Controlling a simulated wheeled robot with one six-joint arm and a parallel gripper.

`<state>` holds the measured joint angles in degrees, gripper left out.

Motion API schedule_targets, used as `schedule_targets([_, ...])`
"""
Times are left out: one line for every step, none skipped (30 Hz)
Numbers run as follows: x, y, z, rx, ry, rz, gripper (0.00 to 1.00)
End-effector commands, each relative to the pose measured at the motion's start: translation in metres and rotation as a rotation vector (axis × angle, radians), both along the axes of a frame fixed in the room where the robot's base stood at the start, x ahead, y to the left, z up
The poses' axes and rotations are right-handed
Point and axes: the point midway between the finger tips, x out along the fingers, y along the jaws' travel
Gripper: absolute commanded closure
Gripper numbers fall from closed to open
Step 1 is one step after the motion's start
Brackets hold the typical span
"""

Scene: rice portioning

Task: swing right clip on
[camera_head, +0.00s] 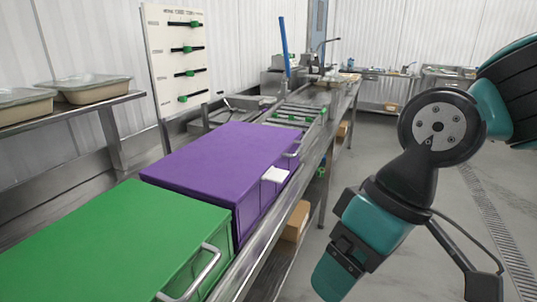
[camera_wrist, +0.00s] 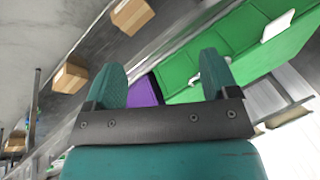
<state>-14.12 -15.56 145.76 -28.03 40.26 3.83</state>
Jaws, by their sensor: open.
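A white clip (camera_head: 275,174) sits at the front top edge of the purple box (camera_head: 215,152). Whether it is fastened is too small to tell. The green box (camera_head: 110,245) stands nearer, with a bar handle (camera_head: 205,270) on its front. In the wrist view, the green box (camera_wrist: 240,45) fills the upper right and carries a white clip-like piece (camera_wrist: 278,25). A strip of the purple box (camera_wrist: 146,92) shows between my fingers. My gripper (camera_wrist: 160,75) is open and empty. In the head view, my gripper (camera_head: 336,278) hangs over the aisle, right of the boxes and apart from them.
A steel counter (camera_head: 258,250) carries both boxes. Cardboard boxes (camera_head: 296,221) sit on its lower shelf. Trays (camera_head: 90,88) stand on a shelf at the left. A board with green-ended rods (camera_head: 178,55) stands behind. The aisle floor (camera_head: 375,145) is open at the right.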

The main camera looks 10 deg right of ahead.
Motion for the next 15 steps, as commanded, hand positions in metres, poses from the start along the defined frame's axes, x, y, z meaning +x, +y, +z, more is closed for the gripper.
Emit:
schedule_targets([0.013, 0.000, 0.015, 0.014, 0.031, -0.085, 0.19])
schedule_targets([0.023, 0.001, 0.021, 0.027, 0.055, -0.152, 0.19])
schedule_targets([0.039, 0.003, 0.030, 0.048, 0.092, -0.261, 0.19])
schedule_targets([0.053, 0.004, 0.037, 0.067, 0.126, -0.355, 0.19])
schedule_targets([0.068, 0.005, 0.043, 0.090, 0.165, -0.458, 0.19])
schedule_targets([0.090, 0.005, 0.050, 0.123, 0.223, -0.606, 0.19])
schedule_targets([0.107, 0.004, 0.054, 0.151, 0.268, -0.725, 0.19])
schedule_targets([0.124, 0.003, 0.057, 0.180, 0.318, -0.845, 0.19])
schedule_targets([0.146, 0.000, 0.060, 0.221, 0.387, -1.004, 0.19])
schedule_targets([0.161, -0.003, 0.060, 0.252, 0.441, -1.123, 0.19])
schedule_targets([0.176, -0.008, 0.060, 0.284, 0.497, -1.240, 0.19])
schedule_targets([0.195, -0.014, 0.058, 0.328, 0.571, -1.391, 0.19])
schedule_targets([0.207, -0.019, 0.056, 0.360, 0.627, -1.499, 0.19])
schedule_targets([0.219, -0.024, 0.053, 0.393, 0.683, -1.602, 0.19])
schedule_targets([0.232, -0.032, 0.049, 0.435, 0.756, -1.730, 0.19])
